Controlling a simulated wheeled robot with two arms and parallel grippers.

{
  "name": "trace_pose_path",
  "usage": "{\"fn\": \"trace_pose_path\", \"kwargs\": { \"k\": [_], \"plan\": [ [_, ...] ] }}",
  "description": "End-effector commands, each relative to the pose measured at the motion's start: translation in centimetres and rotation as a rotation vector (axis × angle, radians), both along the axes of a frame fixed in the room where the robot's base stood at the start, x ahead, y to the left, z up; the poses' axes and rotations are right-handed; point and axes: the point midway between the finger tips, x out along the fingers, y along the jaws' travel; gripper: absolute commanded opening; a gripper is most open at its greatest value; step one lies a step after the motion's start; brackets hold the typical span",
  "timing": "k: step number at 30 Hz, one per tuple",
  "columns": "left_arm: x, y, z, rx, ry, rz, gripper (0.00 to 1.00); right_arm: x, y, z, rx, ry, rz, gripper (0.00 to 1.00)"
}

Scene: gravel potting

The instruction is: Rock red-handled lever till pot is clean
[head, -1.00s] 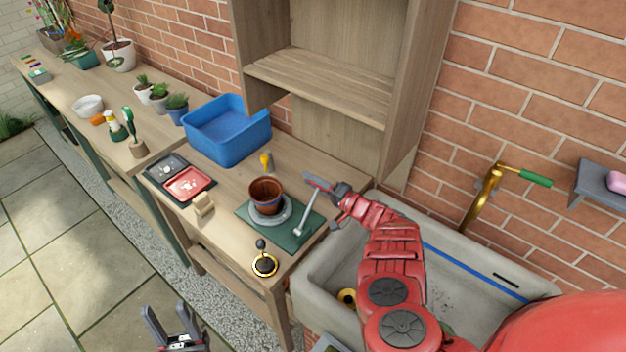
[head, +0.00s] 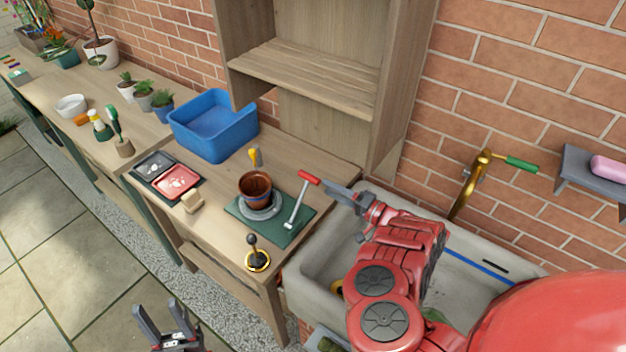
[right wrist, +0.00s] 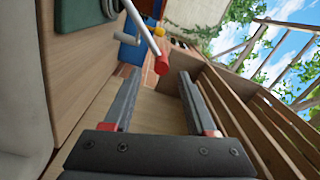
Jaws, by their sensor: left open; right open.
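The lever (head: 298,203) stands at the right of a green base (head: 240,210), its metal rod leaning up to a red handle (head: 309,177). The brown pot (head: 255,182) sits upright on a grey round stand (head: 262,213) on that base; its inside looks dark, and I cannot tell how clean it is. My right gripper (head: 340,191) is open and empty, just right of the handle. In the right wrist view the red handle (right wrist: 161,64) shows beyond the open fingertips, roughly between them. My left gripper (head: 160,306) is open and empty, low at the left, away from the table.
A grey sink (head: 310,275) with a brass tap (head: 470,185) lies right of the table. A small black-knobbed joystick (head: 257,260) stands at the front corner. A blue bin (head: 213,125), a tray with red and grey dishes (head: 150,185) and a wooden block (head: 192,202) are left. A shelf unit rises behind.

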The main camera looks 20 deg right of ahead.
Motion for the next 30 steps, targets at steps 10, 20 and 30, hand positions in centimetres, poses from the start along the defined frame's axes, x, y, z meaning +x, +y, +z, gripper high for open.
{"fn": "trace_pose_path", "kwargs": {
  "k": [10,20,30],
  "plan": [
    [0.0,0.0,-0.1,0.000,0.000,0.000,0.50,-4.7,-3.6,-0.2,-0.001,0.005,-0.001,0.57],
    [0.0,0.0,-0.1,0.000,0.000,0.000,0.50,-5.1,-3.9,-0.1,0.000,0.003,0.000,0.57],
    [0.0,0.0,-0.1,0.000,0.000,0.000,0.50,-5.1,-3.9,-0.1,0.000,0.003,0.000,0.57]
  ]
}}
